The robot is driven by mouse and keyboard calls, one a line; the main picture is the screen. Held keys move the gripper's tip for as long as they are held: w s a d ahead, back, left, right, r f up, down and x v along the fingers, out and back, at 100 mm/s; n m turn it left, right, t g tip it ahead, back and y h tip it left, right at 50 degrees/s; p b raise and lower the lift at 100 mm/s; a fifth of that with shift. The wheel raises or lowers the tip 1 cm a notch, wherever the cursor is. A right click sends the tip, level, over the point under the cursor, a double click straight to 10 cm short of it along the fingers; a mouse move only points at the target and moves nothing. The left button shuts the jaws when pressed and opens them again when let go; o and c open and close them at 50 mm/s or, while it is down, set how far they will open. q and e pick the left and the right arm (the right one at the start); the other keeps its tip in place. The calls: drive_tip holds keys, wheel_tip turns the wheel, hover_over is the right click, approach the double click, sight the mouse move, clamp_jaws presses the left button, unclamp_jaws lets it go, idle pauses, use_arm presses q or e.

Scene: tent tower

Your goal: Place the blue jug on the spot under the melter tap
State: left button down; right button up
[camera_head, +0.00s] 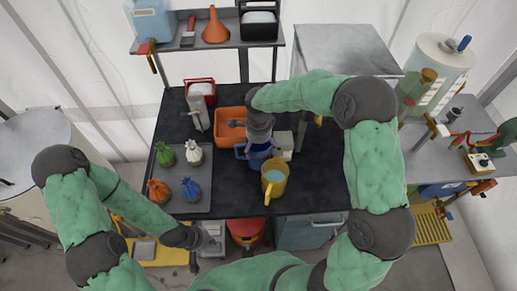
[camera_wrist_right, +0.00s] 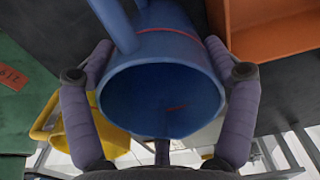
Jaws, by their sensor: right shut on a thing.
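The blue jug (camera_wrist_right: 165,85) is between the two purple-padded fingers of my right gripper (camera_wrist_right: 160,110), and its open mouth faces the wrist camera. In the head view the blue jug (camera_head: 241,152) is partly hidden under my right gripper (camera_head: 259,148), over the black table beside the orange bin. My right gripper is shut on the jug. My left gripper (camera_head: 196,238) is low at the table's front edge; its fingers are too small to read. A white cylindrical tank (camera_head: 437,62), which looks like the melter, stands at the right. I cannot make out the spot under its tap.
A yellow jug (camera_head: 274,179) stands close to the right gripper. An orange bin (camera_head: 229,122) and a tray (camera_head: 184,200) with several coloured bags lie on the black table (camera_head: 237,196). The grey right-hand bench (camera_head: 425,172) holds tools near its back. My right arm spans between them.

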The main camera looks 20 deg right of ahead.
wheel_tip(320, 180, up, 3)
drive_tip(key=shift+r, duration=0.15)
drive_tip(key=s+a+r, duration=0.2)
drive_tip(key=r, duration=0.1)
drive_tip(key=s+r+p, duration=0.1)
drive_tip(key=r, duration=0.1)
drive_tip(key=shift+s+a, duration=0.2)
drive_tip(key=shift+a, duration=0.2)
drive_tip(key=s+a+r, duration=0.4)
drive_tip(key=s+a, duration=0.2)
drive_tip(key=s, duration=0.1)
drive_tip(key=shift+s+r+p, duration=0.3)
drive_tip(key=shift+s+p, duration=0.05)
